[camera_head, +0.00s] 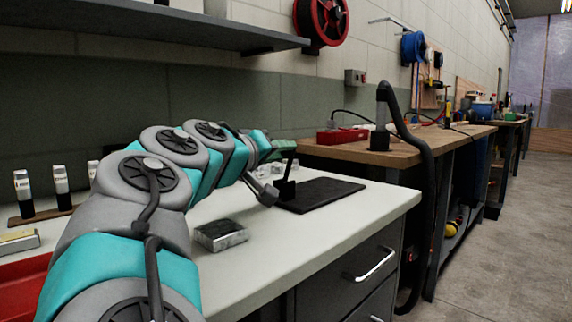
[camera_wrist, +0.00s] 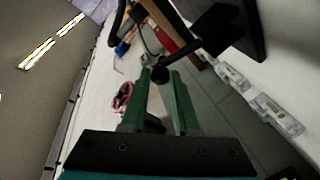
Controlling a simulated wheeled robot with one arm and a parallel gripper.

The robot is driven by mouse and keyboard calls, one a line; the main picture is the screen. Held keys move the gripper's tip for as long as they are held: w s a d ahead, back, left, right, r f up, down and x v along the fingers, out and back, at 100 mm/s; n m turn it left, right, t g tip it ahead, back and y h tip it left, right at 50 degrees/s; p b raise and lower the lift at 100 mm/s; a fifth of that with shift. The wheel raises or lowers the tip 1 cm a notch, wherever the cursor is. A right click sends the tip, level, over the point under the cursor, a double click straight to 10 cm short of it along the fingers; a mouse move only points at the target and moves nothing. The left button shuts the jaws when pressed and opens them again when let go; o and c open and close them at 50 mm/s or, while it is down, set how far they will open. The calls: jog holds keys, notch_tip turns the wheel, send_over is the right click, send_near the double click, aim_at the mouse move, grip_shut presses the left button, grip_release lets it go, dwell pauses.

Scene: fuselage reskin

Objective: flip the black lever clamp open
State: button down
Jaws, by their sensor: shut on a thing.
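The black lever clamp (camera_head: 286,187) stands on a black plate (camera_head: 325,193) on the white bench top. Its lever arm rises from the base and shows in the wrist view as a dark bar (camera_wrist: 205,40) running to the upper right. My gripper (camera_head: 264,146) is at the raised end of the lever, partly hidden behind my arm in the head view. In the wrist view its two green fingers (camera_wrist: 164,78) are closed about the round knob at the lever's end. The clamp's far side is hidden.
A small grey metallic box (camera_head: 220,235) lies on the bench (camera_head: 270,262) near its front. Several white-labelled bottles (camera_head: 61,180) stand at the left. A wooden bench (camera_head: 345,152) with a red tray (camera_head: 342,135) stands beyond. Clear bench lies right of the box.

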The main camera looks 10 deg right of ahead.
jog(key=shift+s+a+f+t+h+b, duration=0.2)
jog(key=shift+t+h+b, duration=0.1)
jog(key=shift+b, duration=0.15)
jog(key=shift+a+r, duration=0.1)
jog(key=c, duration=0.7)
grip_release()
jog(key=shift+r, duration=0.1)
